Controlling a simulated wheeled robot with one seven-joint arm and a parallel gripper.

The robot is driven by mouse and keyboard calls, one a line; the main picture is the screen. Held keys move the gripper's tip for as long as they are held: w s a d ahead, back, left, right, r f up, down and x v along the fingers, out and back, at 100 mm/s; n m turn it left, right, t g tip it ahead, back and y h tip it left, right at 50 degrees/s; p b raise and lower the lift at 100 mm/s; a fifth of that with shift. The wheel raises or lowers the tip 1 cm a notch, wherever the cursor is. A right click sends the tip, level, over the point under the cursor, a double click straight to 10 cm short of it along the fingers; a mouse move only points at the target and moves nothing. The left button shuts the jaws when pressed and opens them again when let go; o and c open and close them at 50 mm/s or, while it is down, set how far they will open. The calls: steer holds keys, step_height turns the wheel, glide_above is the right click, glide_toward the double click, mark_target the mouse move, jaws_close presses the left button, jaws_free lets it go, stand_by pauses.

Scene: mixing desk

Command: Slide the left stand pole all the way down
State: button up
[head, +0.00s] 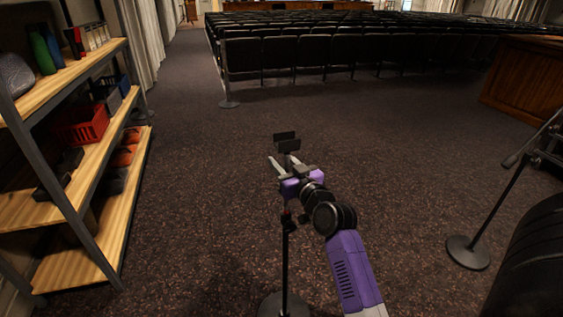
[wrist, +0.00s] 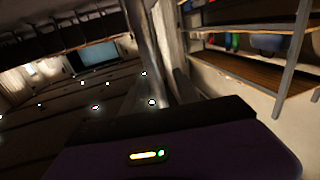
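The left stand (head: 285,260) rises in front of me in the head view, on a round dark base (head: 283,306) at the bottom edge. Its thin black pole has a reddish collar below my gripper, and a dark bracket shows above it at the top. My gripper (head: 285,168) is at the upper part of this stand, overlapping the pole in the picture. Its purple body hides the pole there, so I cannot tell whether the fingers are touching or around it. The wrist view shows the dark purple gripper housing with a lit indicator, but no clear fingertips or pole.
Wooden shelves (head: 90,180) with bins stand at the left. Another stand with a round base (head: 468,252) is at the right, beside a dark rounded object (head: 530,265). Rows of seats (head: 340,52) and a wooden desk (head: 528,80) are farther back.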

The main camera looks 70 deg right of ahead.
steer(key=shift+w+d, duration=0.1)
jaws_close()
stand_by(1.4)
